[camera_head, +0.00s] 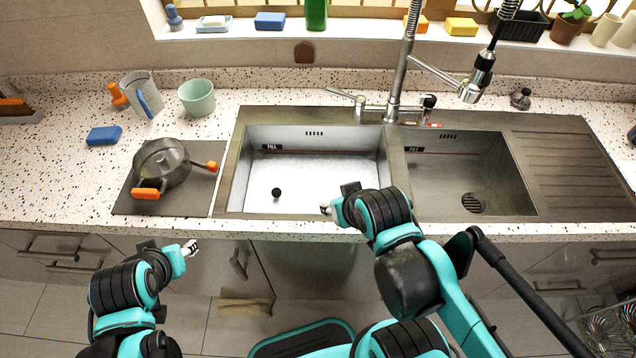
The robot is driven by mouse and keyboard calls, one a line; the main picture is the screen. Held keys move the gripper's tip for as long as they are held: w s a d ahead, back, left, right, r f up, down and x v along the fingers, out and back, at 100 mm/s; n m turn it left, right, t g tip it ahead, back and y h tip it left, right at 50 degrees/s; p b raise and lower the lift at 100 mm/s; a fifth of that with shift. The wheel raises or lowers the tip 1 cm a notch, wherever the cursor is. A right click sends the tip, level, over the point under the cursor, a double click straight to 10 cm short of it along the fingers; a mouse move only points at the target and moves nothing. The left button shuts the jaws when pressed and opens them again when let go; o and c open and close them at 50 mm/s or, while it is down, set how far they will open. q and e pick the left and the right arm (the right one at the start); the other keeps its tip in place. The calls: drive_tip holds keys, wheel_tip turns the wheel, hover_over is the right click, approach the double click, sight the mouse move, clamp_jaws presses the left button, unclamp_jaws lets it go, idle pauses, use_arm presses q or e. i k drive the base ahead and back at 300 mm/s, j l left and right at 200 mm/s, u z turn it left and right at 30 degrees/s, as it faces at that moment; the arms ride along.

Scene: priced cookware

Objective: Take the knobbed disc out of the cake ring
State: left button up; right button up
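A dark grey round metal vessel (163,165) with two orange handles sits on a dark flat panel (133,206) at the left of the counter. It looks like the cake ring, with a disc-like top over it; I cannot make out a separate knob clearly. My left gripper (191,248) is in front of the counter, below and apart from the vessel. My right gripper (327,210) is at the front edge of the left sink basin, well to the right of the vessel. Both are too small to tell open from shut, and neither visibly holds anything.
The left basin (305,178) has a pale bottom with a small black knob (276,192) in it. A right basin (462,170) and tall faucet (398,70) are beside it. A green cup (197,98), grey jug (140,92) and blue sponge (104,136) stand behind the vessel.

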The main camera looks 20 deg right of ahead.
sight(161, 164)
drive_tip(key=i+j+z, duration=0.15)
drive_tip(key=j+z, duration=0.2)
drive_tip(key=j, duration=0.4)
drive_tip(key=i+j+z, duration=0.1)
drive_tip(key=j+z, duration=0.25)
drive_tip(key=j, duration=0.4)
drive_tip(key=j+z, duration=0.35)
drive_tip(key=j, duration=0.4)
